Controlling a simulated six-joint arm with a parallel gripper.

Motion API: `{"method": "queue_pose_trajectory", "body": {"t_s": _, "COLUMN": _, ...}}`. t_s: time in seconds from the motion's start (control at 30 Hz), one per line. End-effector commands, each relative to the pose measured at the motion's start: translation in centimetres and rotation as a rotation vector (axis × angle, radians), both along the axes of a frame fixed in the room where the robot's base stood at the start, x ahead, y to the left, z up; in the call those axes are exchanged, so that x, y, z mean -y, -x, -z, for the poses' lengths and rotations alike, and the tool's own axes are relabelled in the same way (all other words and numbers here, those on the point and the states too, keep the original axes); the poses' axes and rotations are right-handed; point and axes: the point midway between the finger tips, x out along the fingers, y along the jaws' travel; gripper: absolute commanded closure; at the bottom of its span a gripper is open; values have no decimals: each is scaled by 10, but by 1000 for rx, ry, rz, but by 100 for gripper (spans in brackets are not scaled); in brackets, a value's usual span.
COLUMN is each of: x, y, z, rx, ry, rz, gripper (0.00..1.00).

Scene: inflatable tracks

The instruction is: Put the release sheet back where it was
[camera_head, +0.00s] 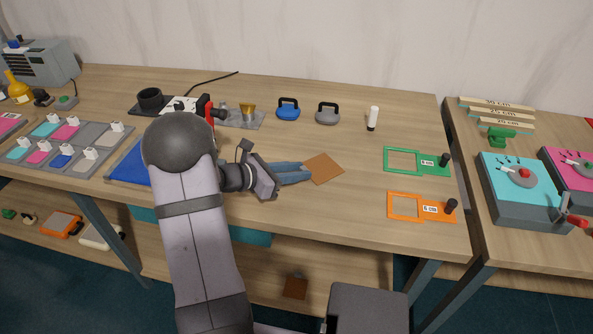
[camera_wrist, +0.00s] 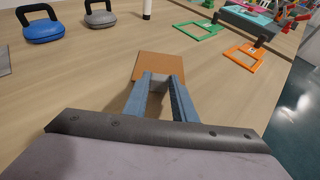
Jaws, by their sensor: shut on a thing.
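The release sheet looks to be the flat brown square (camera_head: 324,168) near the middle of the table. My gripper (camera_head: 306,171) is at its left edge, with blue-grey fingers reaching right. In the wrist view the brown sheet (camera_wrist: 160,68) lies beyond the fingertips of my gripper (camera_wrist: 160,80), its near edge between them. The fingers are shut on the sheet. I cannot tell whether the sheet touches the table or is held slightly above it. Its near edge is partly hidden by the fingers.
Green (camera_head: 402,161) and orange (camera_head: 404,207) frames lie to the right. Another brown sheet (camera_head: 296,287) is on the lower shelf. Table around the held sheet is clear.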

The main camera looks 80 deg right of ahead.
Motion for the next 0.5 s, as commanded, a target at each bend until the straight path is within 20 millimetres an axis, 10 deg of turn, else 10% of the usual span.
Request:
{"method": "queue_pose_trajectory", "body": {"t_s": 0.1, "x": 0, "y": 0, "z": 4, "rx": 0, "ry": 0, "rz": 0, "gripper": 100}}
{"method": "queue_pose_trajectory", "body": {"t_s": 0.13, "x": 0, "y": 0, "z": 3, "rx": 0, "ry": 0, "rz": 0, "gripper": 69}}
{"method": "queue_pose_trajectory", "body": {"t_s": 0.2, "x": 0, "y": 0, "z": 3, "rx": 0, "ry": 0, "rz": 0, "gripper": 57}}
{"method": "queue_pose_trajectory", "body": {"t_s": 0.5, "x": 0, "y": 0, "z": 2, "rx": 0, "ry": 0, "rz": 0, "gripper": 57}}
